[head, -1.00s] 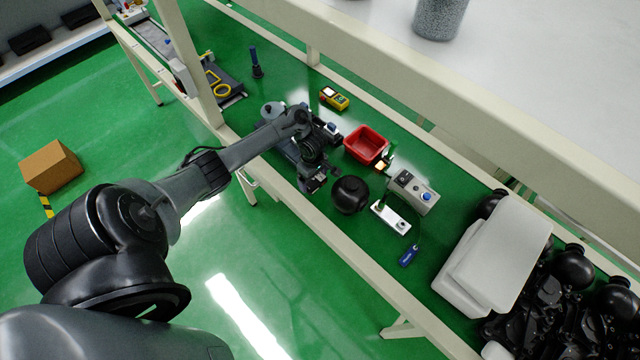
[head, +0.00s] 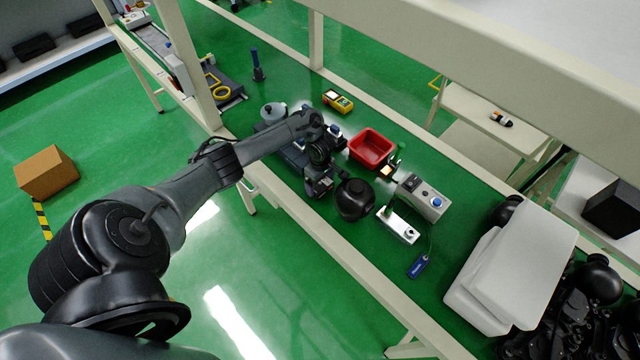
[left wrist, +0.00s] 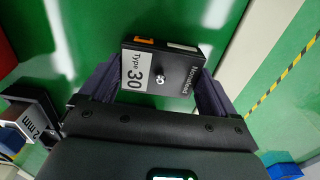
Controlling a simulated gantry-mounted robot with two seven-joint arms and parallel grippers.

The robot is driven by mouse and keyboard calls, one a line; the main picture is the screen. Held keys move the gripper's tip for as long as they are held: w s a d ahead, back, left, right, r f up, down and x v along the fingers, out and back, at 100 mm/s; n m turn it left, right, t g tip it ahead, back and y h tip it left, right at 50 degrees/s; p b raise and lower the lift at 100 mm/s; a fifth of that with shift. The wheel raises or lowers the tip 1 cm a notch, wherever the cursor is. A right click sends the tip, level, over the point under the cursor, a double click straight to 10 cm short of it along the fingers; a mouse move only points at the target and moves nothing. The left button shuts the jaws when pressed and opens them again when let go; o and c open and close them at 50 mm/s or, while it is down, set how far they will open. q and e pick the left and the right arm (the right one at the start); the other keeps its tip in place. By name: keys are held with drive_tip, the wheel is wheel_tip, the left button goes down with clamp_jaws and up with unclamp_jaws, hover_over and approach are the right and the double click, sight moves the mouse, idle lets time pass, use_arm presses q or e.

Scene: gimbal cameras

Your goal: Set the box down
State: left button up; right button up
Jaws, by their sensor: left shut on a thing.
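The box (left wrist: 160,70) is small and black, with a white "Type 30" label, an orange patch and a small metal knob on its face. In the left wrist view it sits between the two dark fingers of my left gripper (left wrist: 155,88), which is shut on it. In the head view my left gripper (head: 319,184) is over the green-topped bench (head: 325,225), near its front edge and just left of a black round object (head: 355,198). The box is hard to make out there, and its height above the bench cannot be told. My right gripper is not in view.
A red bin (head: 371,148), a yellow meter (head: 338,101), a grey control box with a blue knob (head: 423,197) and a white device (head: 398,226) stand nearby. A cardboard box (head: 46,172) is on the floor.

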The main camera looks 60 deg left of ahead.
sight(320, 184)
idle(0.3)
use_arm(q)
drive_tip(key=o, duration=0.9)
drive_tip(key=shift+f, duration=0.1)
drive_tip(key=shift+c, duration=0.2)
drive_tip(key=shift+r, duration=0.2)
wheel_tip(320, 184, up, 12)
drive_tip(key=p, duration=0.9)
drive_tip(key=shift+p, duration=0.3)
